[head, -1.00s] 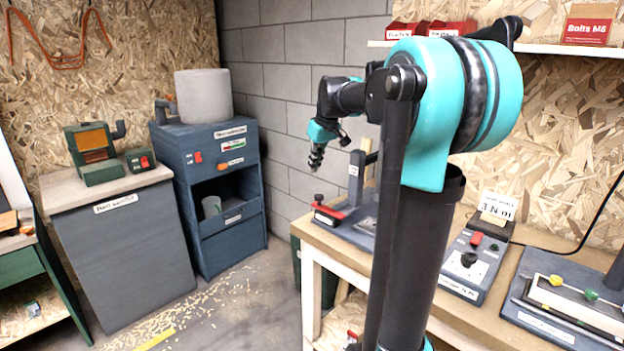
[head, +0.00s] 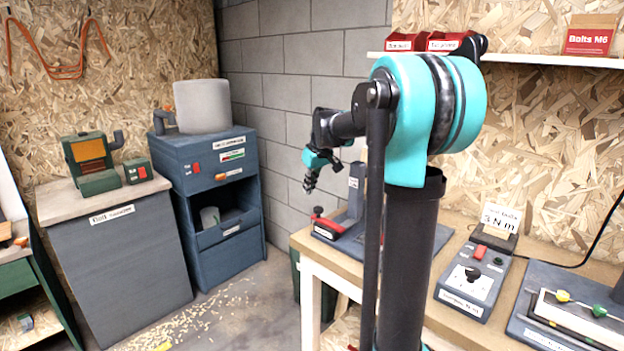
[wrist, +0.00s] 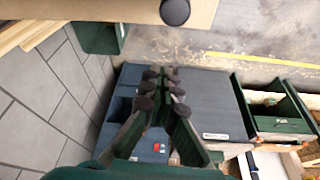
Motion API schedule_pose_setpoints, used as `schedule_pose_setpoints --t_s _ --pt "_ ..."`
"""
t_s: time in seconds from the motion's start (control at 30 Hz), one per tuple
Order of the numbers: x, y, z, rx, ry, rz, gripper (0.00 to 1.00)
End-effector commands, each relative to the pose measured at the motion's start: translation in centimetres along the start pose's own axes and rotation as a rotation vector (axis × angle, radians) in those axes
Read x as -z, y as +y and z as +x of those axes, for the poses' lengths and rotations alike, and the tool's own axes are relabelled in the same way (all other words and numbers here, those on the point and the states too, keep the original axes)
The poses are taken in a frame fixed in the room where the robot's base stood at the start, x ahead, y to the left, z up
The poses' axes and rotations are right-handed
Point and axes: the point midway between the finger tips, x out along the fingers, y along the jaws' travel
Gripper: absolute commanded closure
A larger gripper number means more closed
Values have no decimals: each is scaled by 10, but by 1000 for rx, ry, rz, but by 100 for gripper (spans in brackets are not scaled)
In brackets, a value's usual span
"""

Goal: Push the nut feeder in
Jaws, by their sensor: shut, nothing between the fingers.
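The blue cabinet (head: 222,165) with a grey drum hopper (head: 202,106) on top stands in the back corner and appears to be the nut feeder, though its label is too blurred to read. My gripper (head: 309,184) is shut and empty, pointing down in the air to the right of this cabinet in the head view. In the wrist view the closed fingers (wrist: 162,88) cover part of the blue cabinet (wrist: 122,90); no contact can be seen.
A grey cabinet (head: 120,265) with a green device (head: 90,162) stands left of the blue one. The workbench (head: 335,262) with a clamp fixture (head: 330,224) and a control box (head: 475,280) is on the right. Floor between them is open, with scattered chips (head: 215,310).

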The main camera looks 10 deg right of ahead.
Motion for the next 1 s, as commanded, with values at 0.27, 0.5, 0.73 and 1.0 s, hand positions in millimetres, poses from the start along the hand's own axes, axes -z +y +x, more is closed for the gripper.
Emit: schedule_pose_setpoints --t_s 0.27,0.5,0.73,1.0 --pt "-16 0 27 -1 0 2 100" --pt "-36 0 23 0 0 2 100" --pt "-40 0 22 0 0 1 100" --pt "-46 1 20 -1 0 2 100"
